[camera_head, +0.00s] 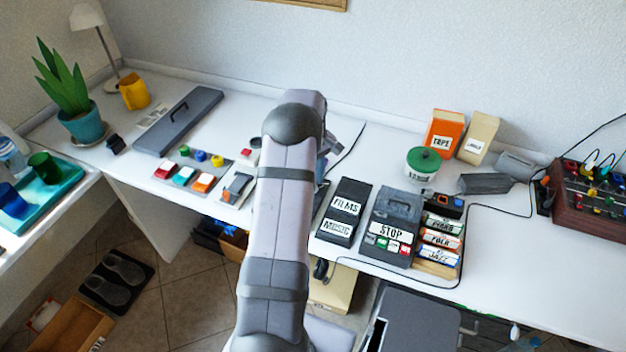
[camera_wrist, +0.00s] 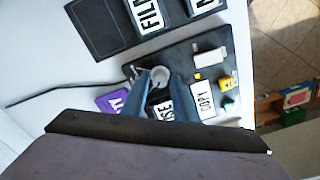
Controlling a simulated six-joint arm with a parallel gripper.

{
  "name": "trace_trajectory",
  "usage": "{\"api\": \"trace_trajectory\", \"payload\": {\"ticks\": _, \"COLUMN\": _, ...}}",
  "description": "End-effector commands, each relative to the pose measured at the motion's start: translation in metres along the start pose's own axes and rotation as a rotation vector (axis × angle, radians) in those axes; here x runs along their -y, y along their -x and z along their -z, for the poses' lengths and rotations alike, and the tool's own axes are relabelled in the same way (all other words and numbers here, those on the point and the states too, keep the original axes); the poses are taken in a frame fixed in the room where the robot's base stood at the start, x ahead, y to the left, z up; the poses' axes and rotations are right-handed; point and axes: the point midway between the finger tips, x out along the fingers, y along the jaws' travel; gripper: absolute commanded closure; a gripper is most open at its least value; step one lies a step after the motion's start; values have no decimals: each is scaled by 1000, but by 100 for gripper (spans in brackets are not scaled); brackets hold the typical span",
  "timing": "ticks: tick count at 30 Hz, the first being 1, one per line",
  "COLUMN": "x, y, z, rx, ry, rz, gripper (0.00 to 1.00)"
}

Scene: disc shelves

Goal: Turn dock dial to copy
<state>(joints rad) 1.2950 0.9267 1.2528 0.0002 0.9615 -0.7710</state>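The dock (camera_wrist: 185,62) is a dark panel in the wrist view. Its dial (camera_wrist: 160,75) is a round, pale grey knob. A white COPY label (camera_wrist: 204,101) is at its lower right, and another label (camera_wrist: 161,109), partly hidden and ending in "SE", is below it. My gripper (camera_wrist: 158,79) has its two blue-grey fingers on either side of the dial, tips at its rim. I cannot tell whether they touch it. Which way the dial points is too small to read. In the head view my arm hides the dock's dial and my fingers.
A dark holder labelled FILMS and MUSIC (camera_head: 342,223) stands beside the dock. A STOP panel (camera_head: 388,233) with small buttons is to its right. A purple labelled piece (camera_wrist: 112,99) lies next to the dock. A black cable (camera_wrist: 70,89) runs across the white desk (camera_head: 250,108).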

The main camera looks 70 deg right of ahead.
Motion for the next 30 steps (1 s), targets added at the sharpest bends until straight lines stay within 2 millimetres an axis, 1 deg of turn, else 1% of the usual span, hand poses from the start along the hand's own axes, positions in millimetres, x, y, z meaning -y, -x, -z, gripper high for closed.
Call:
{"api": "trace_trajectory", "payload": {"ticks": 12, "x": -1, "y": 53, "z": 1, "rx": -4, "ry": 0, "rz": -4, "gripper": 73}}
{"api": "trace_trajectory", "payload": {"ticks": 15, "x": 0, "y": 61, "z": 1, "rx": -3, "ry": 0, "rz": -2, "gripper": 73}}
{"api": "trace_trajectory", "payload": {"ticks": 20, "x": 0, "y": 68, "z": 1, "rx": -3, "ry": 0, "rz": -2, "gripper": 73}}
{"api": "trace_trajectory", "payload": {"ticks": 30, "x": 0, "y": 68, "z": 0, "rx": -2, "ry": 0, "rz": -2, "gripper": 73}}
